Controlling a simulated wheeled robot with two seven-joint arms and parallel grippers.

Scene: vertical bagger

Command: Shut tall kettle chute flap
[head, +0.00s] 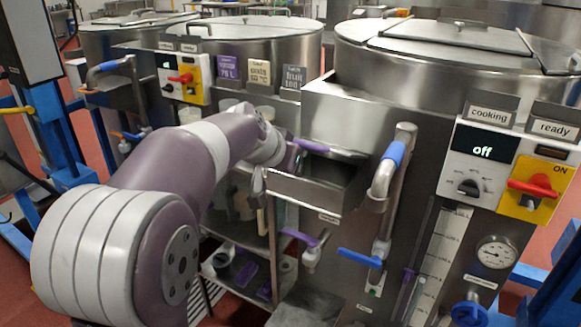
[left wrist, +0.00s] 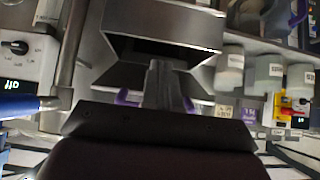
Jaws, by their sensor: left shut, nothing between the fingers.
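The tall kettle (head: 400,75) stands at the right in the head view, with a steel chute (head: 345,108) on its front. The chute flap (head: 303,193) hangs tilted outward below, leaving a dark gap behind it. In the left wrist view, which looks turned over, the flap (left wrist: 165,22) is a steel panel beside a dark opening. My left gripper (head: 258,185) is at the flap's left end; its closed, empty fingers (left wrist: 162,85) point toward the opening in the wrist view. I cannot tell whether they touch the flap. My right gripper is in neither view.
A steel pipe with a blue grip (head: 392,155) stands close right of the flap. A blue valve lever (head: 360,258) and a purple valve lever (head: 300,237) are below. The control panel (head: 500,170), reading "off", is further right. Another kettle (head: 255,45) is behind my left arm.

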